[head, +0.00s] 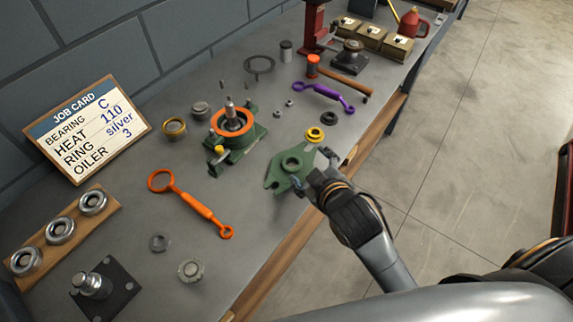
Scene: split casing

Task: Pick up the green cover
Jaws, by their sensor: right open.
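The green cover (277,177), a flat plate with a round hub and a hole in its middle, lies on the bench near its front edge. My right gripper (308,182) is at the cover's right side, with its fingers open around or just over that edge. I cannot tell whether they touch it. The fingers hide part of the cover's right end. A green housing (236,140) with an orange ring and an upright shaft stands to the left of the cover. My left gripper is not in view.
A yellow ring (315,134) lies just behind the cover. An orange wrench (192,203), a purple wrench (324,96) and a hammer (345,82) lie around. A job card (88,130) stands at the left. Bare bench lies left of the cover.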

